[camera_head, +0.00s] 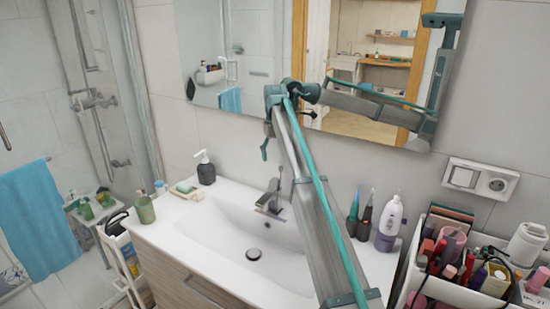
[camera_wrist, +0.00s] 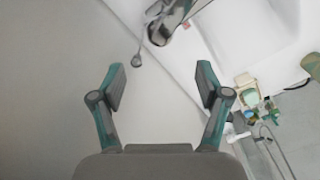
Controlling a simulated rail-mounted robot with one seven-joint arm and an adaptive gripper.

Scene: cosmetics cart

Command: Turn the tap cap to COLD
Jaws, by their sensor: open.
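The metal tap (camera_head: 270,202) stands at the back of the white washbasin, with its thin lever (camera_head: 280,175) sticking upward. In the wrist view, the tap (camera_wrist: 172,20) is at the top edge, partly cut off, and the round-ended lever (camera_wrist: 138,60) points toward the space between my fingers. A small red mark (camera_wrist: 186,26) shows on the tap. My gripper (camera_wrist: 158,76) is open and empty, with its fingers wide apart and short of the tap. In the head view, my gripper (camera_head: 265,148) is above the tap, near the wall; only part of it shows.
A dark soap dispenser (camera_head: 205,170) and a soap dish (camera_head: 188,190) stand left of the basin (camera_head: 215,232). The mirror (camera_head: 345,75) is close behind.

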